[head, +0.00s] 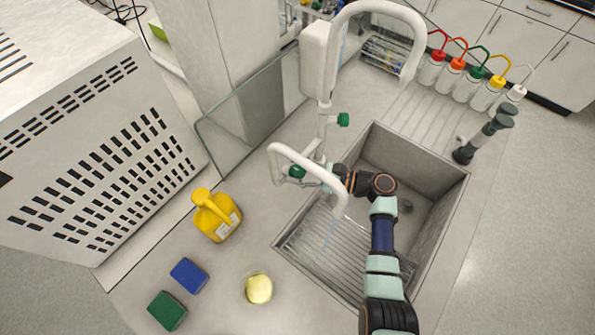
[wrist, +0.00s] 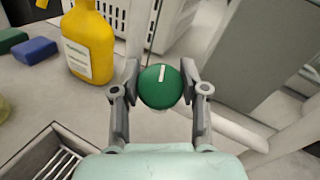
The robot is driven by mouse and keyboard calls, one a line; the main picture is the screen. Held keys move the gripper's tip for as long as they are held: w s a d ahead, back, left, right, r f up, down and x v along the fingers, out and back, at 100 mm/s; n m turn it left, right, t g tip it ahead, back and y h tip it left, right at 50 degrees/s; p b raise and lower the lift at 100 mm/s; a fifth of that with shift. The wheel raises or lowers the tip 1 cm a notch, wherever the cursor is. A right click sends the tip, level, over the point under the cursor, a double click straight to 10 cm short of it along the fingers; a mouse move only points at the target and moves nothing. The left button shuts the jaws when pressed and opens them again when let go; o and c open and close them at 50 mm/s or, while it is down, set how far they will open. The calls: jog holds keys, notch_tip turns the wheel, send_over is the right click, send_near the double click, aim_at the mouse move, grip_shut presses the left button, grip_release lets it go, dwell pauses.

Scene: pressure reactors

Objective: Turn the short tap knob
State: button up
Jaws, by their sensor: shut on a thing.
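The short tap knob (wrist: 160,88) is a round green knob with a white line on its face, close to upright and slightly tilted in the wrist view. It also shows in the head view (head: 297,172), low on the white tap (head: 283,149) with the short curved spout. My gripper (wrist: 160,84) is shut on the knob, one finger on each side. In the head view my gripper (head: 325,178) is partly hidden behind the short spout. A second green knob (head: 343,120) sits higher on the tall white tap (head: 385,8).
The steel sink (head: 440,215) lies under my arm, with a ribbed rack (head: 330,255) inside. A yellow bottle (head: 217,216) and blue (head: 188,275) and green (head: 167,311) sponges stand left of it. A glass panel (head: 245,110) stands behind. Several wash bottles (head: 465,85) line the back right.

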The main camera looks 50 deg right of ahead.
jog(key=n+g+y+b, duration=0.1)
jog(key=n+g, duration=0.1)
jog(key=n, duration=0.1)
jog(key=n+g+y+b, duration=0.1)
jog(key=n+g+y, duration=0.1)
jog(key=n+g, duration=0.1)
jog(key=shift+f+n+y+b, duration=0.1)
jog(key=shift+n+y+b, duration=0.2)
jog(key=shift+n+b, duration=0.15)
jog(key=shift+n+g, duration=0.25)
jog(key=shift+g, duration=0.05)
jog(key=o, duration=1.2)
jog(key=shift+c, duration=0.2)
jog(key=v, duration=1.2)
jog(key=shift+s, duration=0.1)
